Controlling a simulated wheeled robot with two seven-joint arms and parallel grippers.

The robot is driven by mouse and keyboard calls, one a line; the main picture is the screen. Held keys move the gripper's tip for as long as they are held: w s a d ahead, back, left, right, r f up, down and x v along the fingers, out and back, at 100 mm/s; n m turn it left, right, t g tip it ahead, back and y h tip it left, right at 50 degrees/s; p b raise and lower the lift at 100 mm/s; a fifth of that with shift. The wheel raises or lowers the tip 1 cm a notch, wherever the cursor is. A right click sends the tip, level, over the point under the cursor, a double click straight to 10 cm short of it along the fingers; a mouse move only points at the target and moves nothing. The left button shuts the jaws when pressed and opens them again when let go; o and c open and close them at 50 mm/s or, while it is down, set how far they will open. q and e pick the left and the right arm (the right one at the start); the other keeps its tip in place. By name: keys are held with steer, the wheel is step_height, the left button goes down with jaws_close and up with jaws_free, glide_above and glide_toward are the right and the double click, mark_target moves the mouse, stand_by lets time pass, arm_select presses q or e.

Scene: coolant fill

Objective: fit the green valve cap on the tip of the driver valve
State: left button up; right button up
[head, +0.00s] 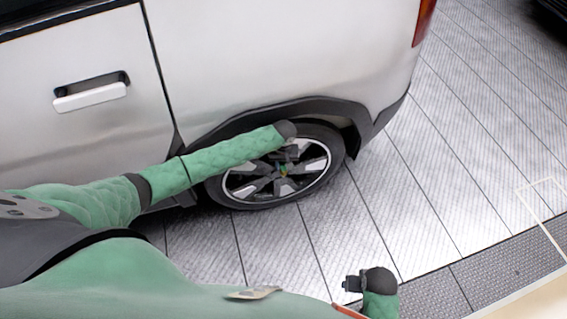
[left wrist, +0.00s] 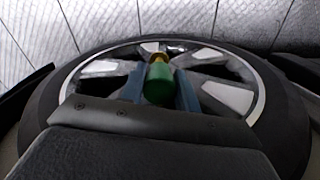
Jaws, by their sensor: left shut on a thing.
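The green valve cap (left wrist: 158,86) is between the two fingers of my left gripper (left wrist: 160,88), which is shut on it. In the left wrist view a brass-coloured valve tip (left wrist: 157,58) shows just beyond the cap's far end, roughly in line with it. I cannot tell whether they touch or a small gap is left. In the head view my left gripper (head: 287,160) is in front of the wheel (head: 240,189), and the cap (head: 284,169) is a tiny green spot by the spokes. My right gripper (head: 352,284) is low in the head view, away from the wheel; its fingers are unclear.
The wheel sits under the arch of a white vehicle (head: 230,60), whose body is close above my left arm. The plank-patterned floor (head: 440,190) right of the wheel is clear. A dark grey strip (head: 500,270) crosses the lower right.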

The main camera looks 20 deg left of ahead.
mark_target(284, 169)
stand_by(0.5)
arm_select(q)
steer(key=shift+p, duration=1.6)
stand_by(1.1)
steer(key=shift+f, duration=1.6)
stand_by(0.4)
steer(key=o, duration=0.9)
steer(key=shift+r+b, duration=0.9)
steer(key=shift+r, duration=3.05)
steer(key=shift+s+d+f, duration=0.1)
